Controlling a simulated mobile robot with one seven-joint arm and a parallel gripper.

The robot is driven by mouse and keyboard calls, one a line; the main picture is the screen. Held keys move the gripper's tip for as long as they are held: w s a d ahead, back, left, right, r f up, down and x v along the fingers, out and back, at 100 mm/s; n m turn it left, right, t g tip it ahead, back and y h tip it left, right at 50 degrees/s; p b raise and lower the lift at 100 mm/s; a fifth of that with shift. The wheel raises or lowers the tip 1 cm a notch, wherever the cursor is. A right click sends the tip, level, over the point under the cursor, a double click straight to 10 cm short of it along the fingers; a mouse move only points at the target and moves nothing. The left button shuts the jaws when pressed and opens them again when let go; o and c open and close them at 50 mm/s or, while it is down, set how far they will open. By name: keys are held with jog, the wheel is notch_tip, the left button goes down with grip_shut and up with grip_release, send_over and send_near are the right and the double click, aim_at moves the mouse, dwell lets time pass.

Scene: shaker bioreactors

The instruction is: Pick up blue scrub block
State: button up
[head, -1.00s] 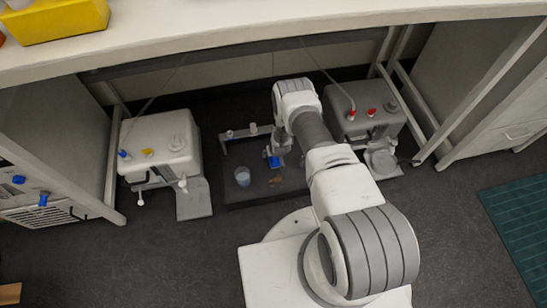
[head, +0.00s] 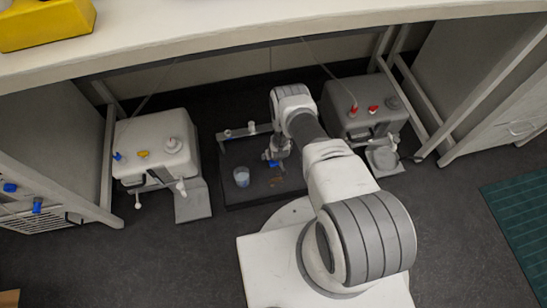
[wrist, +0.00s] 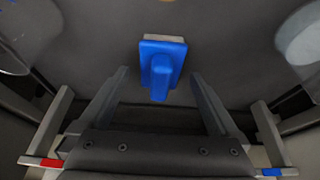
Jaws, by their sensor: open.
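The blue scrub block (wrist: 162,66) has a blue body with a raised blue grip and a pale base. It lies on the dark tray (head: 232,200) under the bench, seen in the head view as a small blue patch (head: 275,164) partly covered by my gripper. My gripper (wrist: 159,74) is open in the wrist view, one finger on each side of the block's grip. Gaps show between the fingers and the block, and nothing is held. In the head view my gripper (head: 278,154) points down over the block.
A clear cup (head: 241,177) stands on the tray left of the block. A low grey bar (head: 248,131) runs behind. The bench edge (head: 250,38) overhangs the area.

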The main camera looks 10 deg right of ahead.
grip_shut()
dwell(0.3)
jog(key=shift+r, duration=0.15)
